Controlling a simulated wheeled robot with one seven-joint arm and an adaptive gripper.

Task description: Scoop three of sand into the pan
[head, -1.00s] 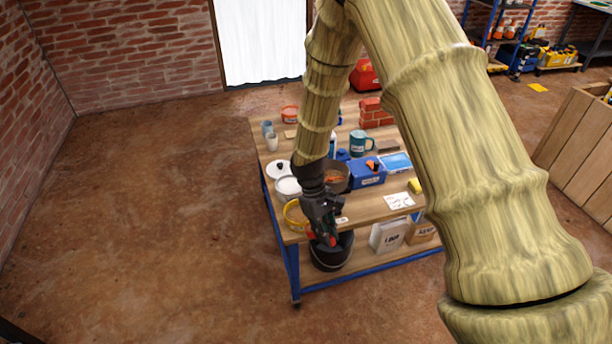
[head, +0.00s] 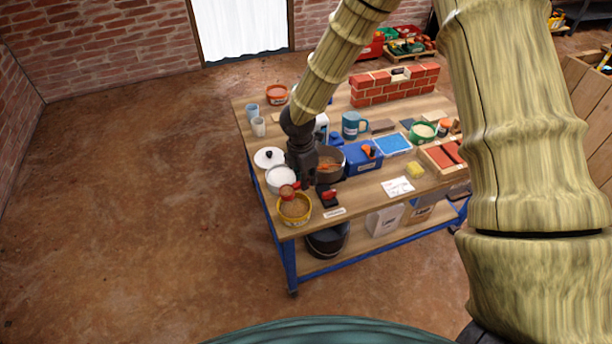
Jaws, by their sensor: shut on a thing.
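My gripper (head: 302,182) is over the front left of the wooden workbench, shut on the red handle of a scoop (head: 288,193). The scoop's rounded brown bowl is above a yellow tub (head: 296,220) of brown sand; I cannot tell whether it touches the sand or how full it is. The dark pan (head: 331,178) stands just right of and behind the gripper, partly hidden by it. Some orange shows inside the pan, but its contents are unclear.
A blue box (head: 362,160) is right of the pan. A black-and-red object (head: 328,198) lies right of the yellow tub. A low brick wall (head: 392,88) stands behind.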

